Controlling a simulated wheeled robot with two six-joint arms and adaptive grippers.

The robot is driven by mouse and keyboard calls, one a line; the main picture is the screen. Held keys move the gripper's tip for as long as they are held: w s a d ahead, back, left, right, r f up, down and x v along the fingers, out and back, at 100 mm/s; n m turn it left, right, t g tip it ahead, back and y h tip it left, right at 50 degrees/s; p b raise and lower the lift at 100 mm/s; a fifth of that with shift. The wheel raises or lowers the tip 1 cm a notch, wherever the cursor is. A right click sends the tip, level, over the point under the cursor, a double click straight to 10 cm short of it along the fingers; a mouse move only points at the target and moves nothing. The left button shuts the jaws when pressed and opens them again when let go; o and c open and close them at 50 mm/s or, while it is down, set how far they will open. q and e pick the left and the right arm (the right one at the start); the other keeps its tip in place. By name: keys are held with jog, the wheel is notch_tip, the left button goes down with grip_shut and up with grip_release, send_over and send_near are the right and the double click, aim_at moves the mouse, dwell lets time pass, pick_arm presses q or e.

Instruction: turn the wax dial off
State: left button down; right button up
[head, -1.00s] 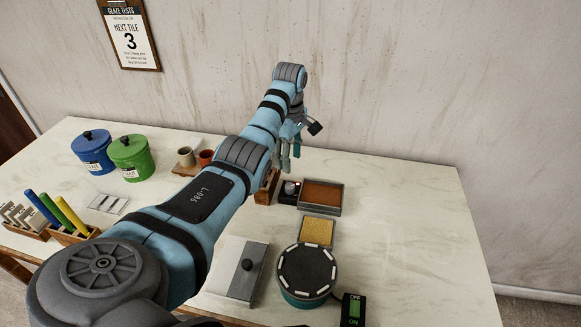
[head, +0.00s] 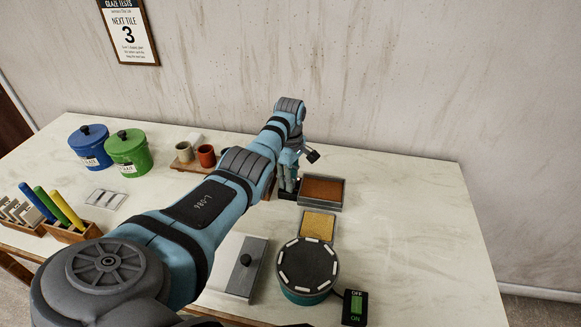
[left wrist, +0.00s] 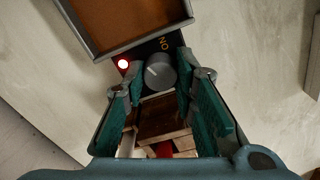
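The wax dial is a round grey knob (left wrist: 160,72) on a black base, with an ON label and a lit red lamp (left wrist: 123,64) beside it in the left wrist view. The base adjoins a grey-rimmed tray of brown wax (head: 323,189). My left gripper (head: 289,181) points down over the dial and hides the knob in the head view. In the left wrist view its teal fingers (left wrist: 162,72) are apart, one on each side of the knob, with narrow visible gaps. Whether they touch the knob's sides is hard to tell. My right gripper is out of view.
A wooden holder (left wrist: 165,120) stands close beside the dial. A tan pad (head: 318,225), a round turntable (head: 307,267) and an OFF/ON switch box (head: 355,307) lie nearer. Two cups (head: 206,156) stand left of the arm. The table's right side is clear.

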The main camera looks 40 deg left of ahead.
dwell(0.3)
pick_arm(q)
jog(key=shift+r+n+p, duration=0.1)
jog(key=shift+n+p, duration=0.85)
jog(key=shift+n, duration=0.35)
jog(key=shift+n+p, duration=0.4)
jog(key=shift+n, duration=1.1)
jog(key=c, duration=1.3)
grip_release()
jog(key=shift+w, duration=0.1)
notch_tip(320, 180, up, 12)
